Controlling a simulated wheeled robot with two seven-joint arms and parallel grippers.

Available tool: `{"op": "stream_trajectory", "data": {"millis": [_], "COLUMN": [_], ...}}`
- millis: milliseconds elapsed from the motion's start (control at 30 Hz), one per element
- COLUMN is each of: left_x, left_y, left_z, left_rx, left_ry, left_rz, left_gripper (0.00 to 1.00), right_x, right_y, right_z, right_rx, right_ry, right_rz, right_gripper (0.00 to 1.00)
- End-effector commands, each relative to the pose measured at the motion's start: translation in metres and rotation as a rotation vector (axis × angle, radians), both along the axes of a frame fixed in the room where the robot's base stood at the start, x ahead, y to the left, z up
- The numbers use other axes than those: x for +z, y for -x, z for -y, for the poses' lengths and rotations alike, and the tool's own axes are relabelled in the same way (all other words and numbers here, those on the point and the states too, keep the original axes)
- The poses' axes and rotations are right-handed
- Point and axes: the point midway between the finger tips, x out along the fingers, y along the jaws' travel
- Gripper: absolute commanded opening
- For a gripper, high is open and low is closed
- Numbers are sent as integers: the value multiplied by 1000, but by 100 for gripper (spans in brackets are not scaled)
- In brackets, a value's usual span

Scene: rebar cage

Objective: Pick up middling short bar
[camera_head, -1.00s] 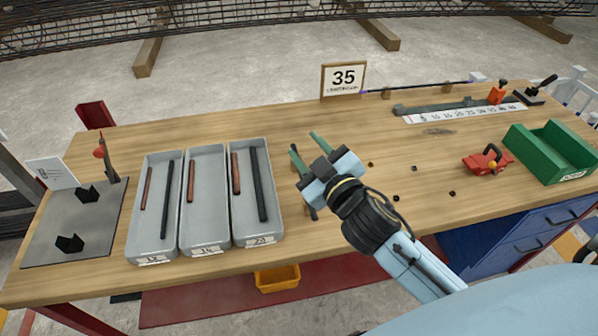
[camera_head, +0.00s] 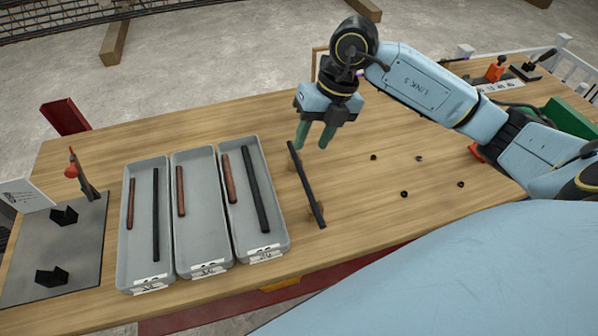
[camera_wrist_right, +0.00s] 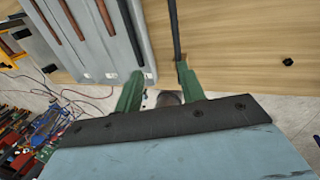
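Three grey trays stand side by side on the bench. The middle tray (camera_head: 204,263) holds one short rust-brown bar (camera_head: 180,190), lying lengthwise near its left wall. The left tray (camera_head: 133,274) and the right tray (camera_head: 263,243) each hold a short brown bar and a longer dark bar. My right gripper (camera_head: 315,137) is open and empty, its green fingers pointing down, right of the trays and apart from them. In the right wrist view the middle tray's brown bar (camera_wrist_right: 70,18) shows at upper left. My left gripper is out of view.
A dark bar (camera_head: 307,187) rests on small wooden supports right of the trays, close to my right gripper. Several small black pieces lie farther right. A grey plate (camera_head: 85,262) with black brackets sits at the left.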

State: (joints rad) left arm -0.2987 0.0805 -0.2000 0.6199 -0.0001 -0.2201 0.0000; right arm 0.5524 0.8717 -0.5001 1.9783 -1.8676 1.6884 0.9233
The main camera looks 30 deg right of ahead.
Motion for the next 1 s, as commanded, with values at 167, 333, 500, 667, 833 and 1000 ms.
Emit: {"op": "stream_trajectory", "data": {"millis": [167,333,500,667,833,1000], "left_x": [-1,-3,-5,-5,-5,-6], "left_y": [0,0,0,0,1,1], "left_z": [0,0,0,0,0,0], "left_rx": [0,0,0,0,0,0], "left_ry": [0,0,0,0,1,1], "left_rz": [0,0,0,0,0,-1], "left_gripper": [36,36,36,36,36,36], "right_x": [-4,-35,-64,-77,-92,-117], "right_y": [0,-1,-2,-4,-5,-7], "right_z": [24,19,13,10,4,-4], "right_rx": [-39,-39,-39,-39,-37,-38], "right_ry": [110,113,112,111,111,110], "right_rz": [-25,-30,-28,-25,-28,-27], "right_gripper": [40,40,40,40,40,40]}}
